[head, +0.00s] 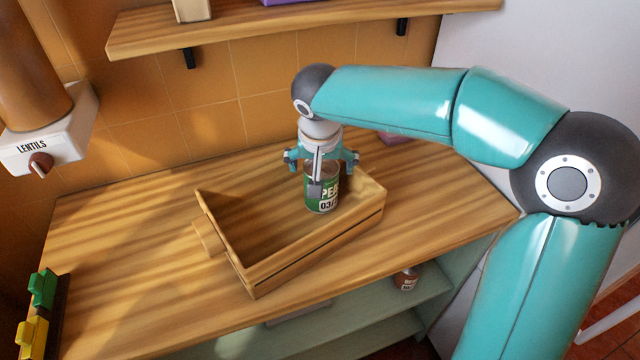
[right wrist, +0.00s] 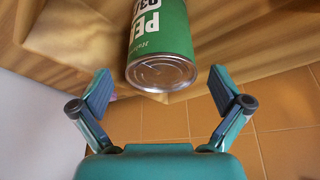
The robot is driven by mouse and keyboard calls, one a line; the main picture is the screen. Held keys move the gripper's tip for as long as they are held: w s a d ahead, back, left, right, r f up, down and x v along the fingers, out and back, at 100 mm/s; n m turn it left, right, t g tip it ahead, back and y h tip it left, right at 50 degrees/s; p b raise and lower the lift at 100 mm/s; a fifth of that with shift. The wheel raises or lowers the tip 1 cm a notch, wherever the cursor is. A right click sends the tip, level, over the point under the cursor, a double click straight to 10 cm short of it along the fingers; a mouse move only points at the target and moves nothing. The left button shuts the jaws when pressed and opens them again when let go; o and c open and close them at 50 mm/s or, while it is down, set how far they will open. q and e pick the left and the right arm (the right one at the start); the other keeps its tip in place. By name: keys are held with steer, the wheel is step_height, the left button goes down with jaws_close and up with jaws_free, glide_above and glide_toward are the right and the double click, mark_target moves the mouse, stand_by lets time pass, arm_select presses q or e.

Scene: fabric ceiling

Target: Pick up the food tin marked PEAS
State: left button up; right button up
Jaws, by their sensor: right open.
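The green food tin marked PEAS (head: 324,194) stands upright in the right end of a wooden tray (head: 252,278) on the counter. My right gripper (head: 322,180) is directly above the tin, pointing down, with its fingers around the tin's upper part in the head view. In the right wrist view the tin (right wrist: 160,45) shows its lid between and beyond the two open fingers (right wrist: 160,92). A clear gap shows on each side, and nothing is held. My left gripper is not in view.
A wooden shelf (head: 250,28) runs along the wall above. A lentils dispenser (head: 40,145) is at the left. Green and yellow pieces (head: 42,290) sit at the counter's left edge. A small jar (head: 405,280) stands on the lower shelf. The counter left of the tray is clear.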

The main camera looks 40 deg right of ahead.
steer(key=shift+p+x, duration=0.4)
steer(key=shift+x, duration=2.75)
steer(key=shift+s+a+f, duration=0.15)
steer(key=shift+s+a, duration=0.1)
steer(key=shift+a, duration=0.05)
steer(key=c, duration=1.4)
steer(key=shift+c, duration=0.2)
